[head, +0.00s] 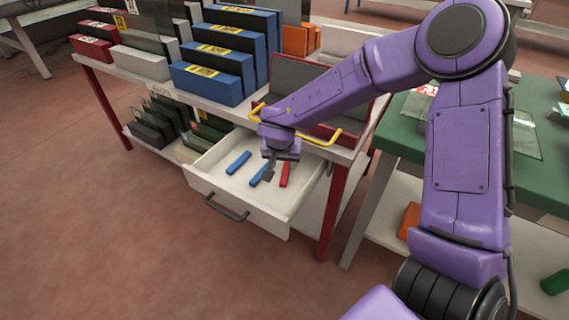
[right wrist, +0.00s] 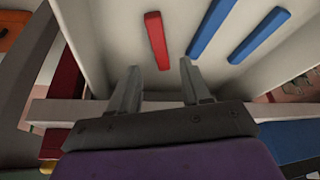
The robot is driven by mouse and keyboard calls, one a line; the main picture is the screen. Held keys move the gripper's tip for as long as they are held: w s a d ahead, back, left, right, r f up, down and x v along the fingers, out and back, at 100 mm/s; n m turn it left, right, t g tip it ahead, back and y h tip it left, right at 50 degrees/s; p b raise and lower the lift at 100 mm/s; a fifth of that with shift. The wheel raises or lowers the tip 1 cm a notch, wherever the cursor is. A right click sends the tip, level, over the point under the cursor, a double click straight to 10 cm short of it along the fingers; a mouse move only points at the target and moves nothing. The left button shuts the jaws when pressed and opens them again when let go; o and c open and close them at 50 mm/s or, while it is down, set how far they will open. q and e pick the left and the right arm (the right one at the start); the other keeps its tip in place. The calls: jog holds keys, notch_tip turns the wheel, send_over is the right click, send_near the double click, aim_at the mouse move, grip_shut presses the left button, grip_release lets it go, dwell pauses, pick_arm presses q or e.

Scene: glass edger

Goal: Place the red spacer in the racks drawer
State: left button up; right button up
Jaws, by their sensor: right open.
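The red spacer (head: 285,175) lies on the floor of the open white drawer (head: 262,214), near its right side. In the right wrist view the red spacer (right wrist: 157,40) lies just beyond the gap between my fingertips. My right gripper (head: 268,172) is over the drawer, just left of the red spacer in the head view. In the right wrist view the right gripper (right wrist: 159,72) is open, with nothing between its fingers. My left gripper is not in view.
Two blue spacers (head: 238,162) lie in the drawer, left of the red one. The drawer sticks out under a rack table with a red leg (head: 333,205) and blue blocks (head: 212,82) on top. A green table (head: 400,130) stands to the right. Open floor lies left.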

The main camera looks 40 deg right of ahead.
jog(key=p+v, duration=0.1)
jog(key=v, duration=0.4)
jog(key=shift+s+r, duration=0.1)
jog(key=shift+r, duration=0.2)
dwell(0.8)
